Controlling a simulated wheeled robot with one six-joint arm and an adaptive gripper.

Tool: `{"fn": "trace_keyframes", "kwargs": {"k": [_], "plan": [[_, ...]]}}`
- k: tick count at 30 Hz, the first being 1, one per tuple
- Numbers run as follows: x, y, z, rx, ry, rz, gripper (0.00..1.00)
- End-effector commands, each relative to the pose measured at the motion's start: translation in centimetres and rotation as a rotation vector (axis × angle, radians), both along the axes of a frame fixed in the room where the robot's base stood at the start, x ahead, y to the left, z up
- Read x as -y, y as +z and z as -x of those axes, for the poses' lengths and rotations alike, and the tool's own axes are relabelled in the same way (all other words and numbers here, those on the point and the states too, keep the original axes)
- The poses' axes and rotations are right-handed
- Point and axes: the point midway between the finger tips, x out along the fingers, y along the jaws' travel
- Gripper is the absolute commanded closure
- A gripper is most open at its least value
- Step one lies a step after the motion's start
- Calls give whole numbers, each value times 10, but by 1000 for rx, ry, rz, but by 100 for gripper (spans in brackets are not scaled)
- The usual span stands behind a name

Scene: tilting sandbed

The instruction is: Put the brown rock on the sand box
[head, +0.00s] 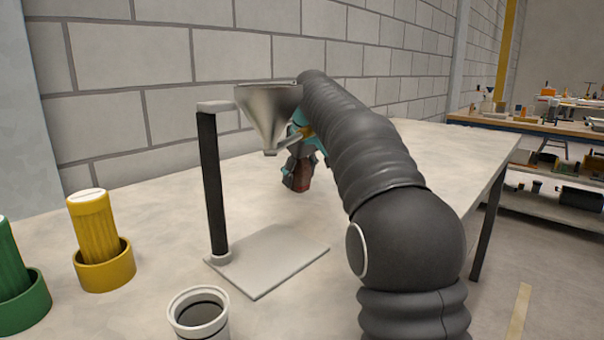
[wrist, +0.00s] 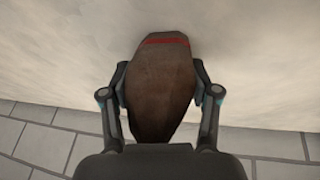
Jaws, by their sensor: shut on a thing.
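My gripper (wrist: 160,95) is shut on the brown rock (wrist: 158,88), with one finger on each side of it. In the wrist view the rock is dark brown with a red band near its far end. In the head view my gripper (head: 299,168) is partly hidden behind the funnel and my arm, and the rock (head: 302,178) shows low between its fingers, close to the tabletop. I cannot tell whether the rock touches the table. I cannot make out a sand box in either view.
A metal funnel (head: 268,112) hangs on a black stand (head: 211,185) with a grey base plate (head: 268,258) left of my arm. A white cup (head: 198,312), a yellow holder (head: 104,265) and a green holder (head: 22,305) stand at the front left. The table (head: 440,145) is clear behind my arm.

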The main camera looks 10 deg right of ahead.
Motion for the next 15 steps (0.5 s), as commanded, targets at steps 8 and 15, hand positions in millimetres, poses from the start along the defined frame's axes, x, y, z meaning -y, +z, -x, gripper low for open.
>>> {"fn": "trace_keyframes", "kwargs": {"k": [8,15], "plan": [[0,1,0,1,0,0,100],[0,19,-1,5,0,1,100]]}}
